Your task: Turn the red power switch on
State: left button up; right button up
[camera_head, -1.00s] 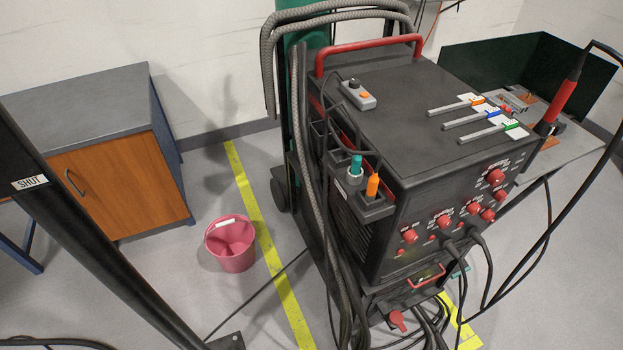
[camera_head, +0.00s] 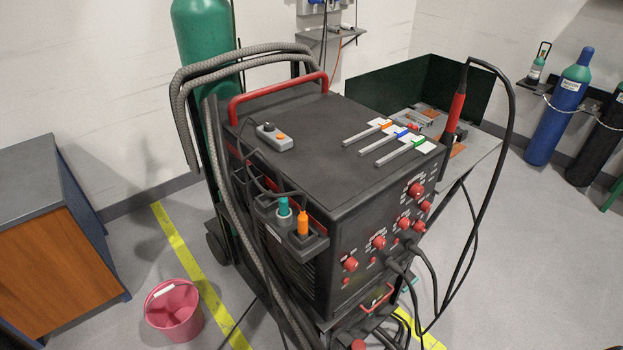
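A black welding machine (camera_head: 335,160) with a red top handle stands on a cart in the middle of the head view. Its front panel carries several red knobs, such as one at the upper right (camera_head: 416,190) and one at the lower left (camera_head: 350,264). Below the panel, at the bottom picture edge, a larger red switch-like part (camera_head: 358,345) is mostly cut off. I cannot tell which of these is the power switch, or its state. Neither of my grippers is in view.
A pink bucket (camera_head: 174,312) stands on the floor left of the cart, near a yellow line (camera_head: 190,262). A wooden-front cabinet (camera_head: 50,270) is at the left. Cables (camera_head: 428,270) hang before the machine. A side table (camera_head: 478,148) and gas cylinders (camera_head: 560,115) are at the right.

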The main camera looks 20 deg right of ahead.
aim_at(419, 227)
jog(key=z, duration=1.45)
